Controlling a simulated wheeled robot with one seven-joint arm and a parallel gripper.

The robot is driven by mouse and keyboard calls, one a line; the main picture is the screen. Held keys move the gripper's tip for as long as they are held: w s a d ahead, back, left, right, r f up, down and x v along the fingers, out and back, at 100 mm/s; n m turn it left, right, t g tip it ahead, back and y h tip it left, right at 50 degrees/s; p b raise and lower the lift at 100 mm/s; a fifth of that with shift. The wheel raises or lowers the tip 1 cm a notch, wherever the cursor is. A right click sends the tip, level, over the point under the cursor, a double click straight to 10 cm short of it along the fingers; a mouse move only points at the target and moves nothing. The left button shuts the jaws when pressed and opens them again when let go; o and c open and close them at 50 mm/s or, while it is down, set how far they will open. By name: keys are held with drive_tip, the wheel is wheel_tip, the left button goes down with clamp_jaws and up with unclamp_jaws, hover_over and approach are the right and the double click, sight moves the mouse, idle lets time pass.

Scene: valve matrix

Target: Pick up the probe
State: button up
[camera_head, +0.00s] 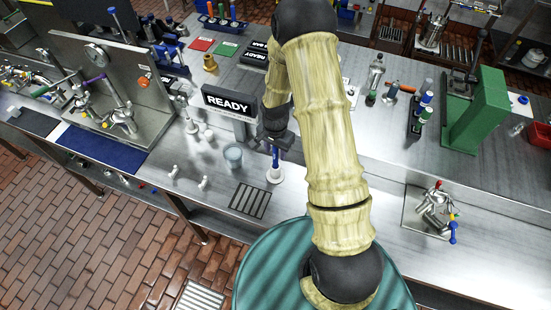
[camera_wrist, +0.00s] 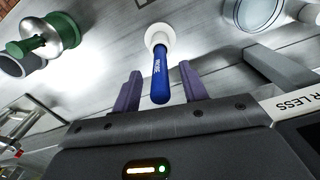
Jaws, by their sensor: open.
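The probe (camera_wrist: 160,77) is a blue stick with a white label. It stands upright in a round white base on the steel counter. In the wrist view it lies between the two purple fingers of my gripper (camera_wrist: 160,92), with a gap on each side. My gripper is open and apart from the probe. In the head view the probe (camera_head: 275,158) shows just below my gripper (camera_head: 275,138), its white base (camera_head: 275,175) on the counter near the front edge. My arm hides part of the counter to the right.
A grey cup (camera_head: 233,155) stands left of the probe, and a READY sign (camera_head: 228,104) stands behind it. A dark drain grate (camera_head: 250,200) lies in front. A green-topped metal vessel (camera_wrist: 45,38) shows in the wrist view. Valve fixtures stand at far left and right.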

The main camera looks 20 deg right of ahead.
drive_tip(key=shift+f, duration=0.4)
drive_tip(key=shift+c, duration=0.4)
clamp_jaws()
